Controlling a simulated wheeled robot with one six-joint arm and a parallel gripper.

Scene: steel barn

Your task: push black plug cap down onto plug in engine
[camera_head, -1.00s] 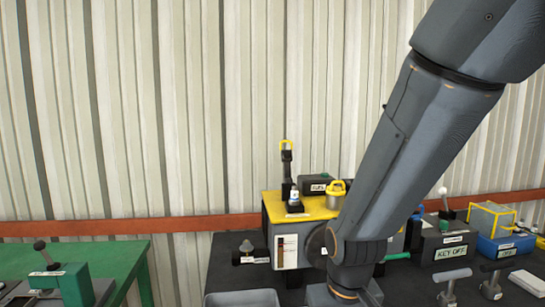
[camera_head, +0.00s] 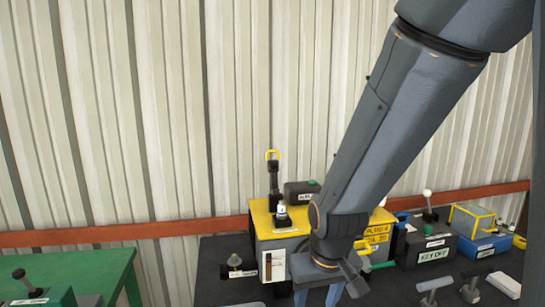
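The engine is a box with a yellow top and pale front (camera_head: 270,268) on the dark bench, partly hidden by my arm. A small white plug (camera_head: 281,208) stands upright on a dark base on its top. Behind it rises a black upright piece with a yellow loop (camera_head: 273,180); I cannot tell whether this is the plug cap. My gripper (camera_head: 318,292) points down in front of the engine, to the right of the plug and lower in the picture. Its two fingers look spread, with a gap between them. Their tips run near the bottom edge. I see nothing held.
A black knob fitting (camera_head: 235,264) sits left of the engine. A "KEY OFF" box (camera_head: 428,250), a blue box with a yellow frame (camera_head: 482,243) and grey T-handles (camera_head: 434,286) stand to the right. A green table (camera_head: 75,272) is at the left. The corrugated wall is behind.

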